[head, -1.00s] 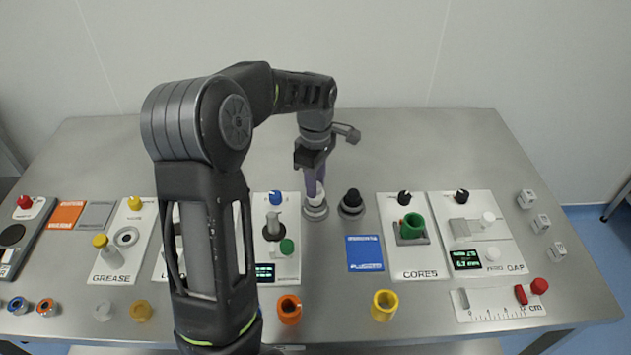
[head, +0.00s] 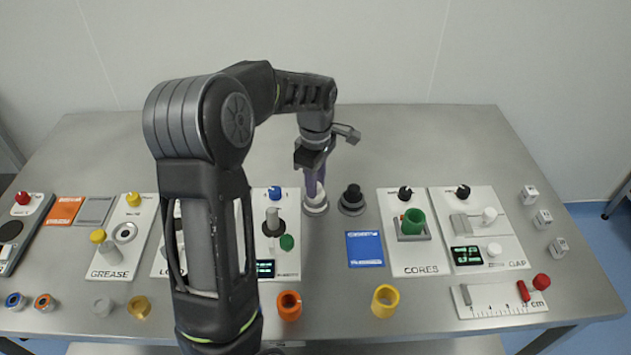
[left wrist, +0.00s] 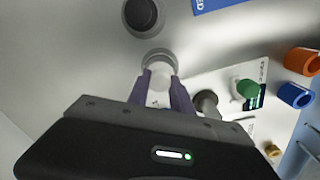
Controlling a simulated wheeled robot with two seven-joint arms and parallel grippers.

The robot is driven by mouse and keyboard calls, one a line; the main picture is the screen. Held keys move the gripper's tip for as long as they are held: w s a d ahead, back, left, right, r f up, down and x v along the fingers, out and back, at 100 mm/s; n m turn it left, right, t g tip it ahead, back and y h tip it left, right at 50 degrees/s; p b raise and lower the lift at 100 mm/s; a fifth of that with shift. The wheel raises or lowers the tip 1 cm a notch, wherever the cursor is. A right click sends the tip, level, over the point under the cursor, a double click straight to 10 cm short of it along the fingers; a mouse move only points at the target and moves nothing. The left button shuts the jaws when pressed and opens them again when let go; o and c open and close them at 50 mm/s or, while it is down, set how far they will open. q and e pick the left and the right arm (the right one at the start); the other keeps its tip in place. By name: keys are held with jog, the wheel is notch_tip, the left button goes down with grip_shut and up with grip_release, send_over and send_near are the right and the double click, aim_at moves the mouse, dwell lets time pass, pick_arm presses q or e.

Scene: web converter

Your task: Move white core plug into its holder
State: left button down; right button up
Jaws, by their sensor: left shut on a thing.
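The white core plug (left wrist: 160,92) is between the purple fingers of my left gripper (left wrist: 166,88), which is shut on it. In the head view the white plug (head: 316,198) sits at the round grey holder (head: 316,209), with my left gripper (head: 314,185) directly above. The holder's ring (left wrist: 158,58) shows just beyond the fingertips in the left wrist view. The fingers hide part of the plug, so I cannot tell how deep it sits. My right gripper is not in view.
A black plug in a similar holder (head: 352,200) stands close on the right. A panel with a grey post and green knob (head: 286,242) is on the left. A blue card (head: 365,249) lies in front right. The table behind the holders is clear.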

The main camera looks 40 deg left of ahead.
pick_arm(q)
jog(key=shift+f+b, duration=0.35)
jog(key=shift+f, duration=0.25)
jog(key=c, duration=1.1)
grip_release()
jog(key=shift+o, duration=0.2)
jog(key=shift+r, duration=3.9)
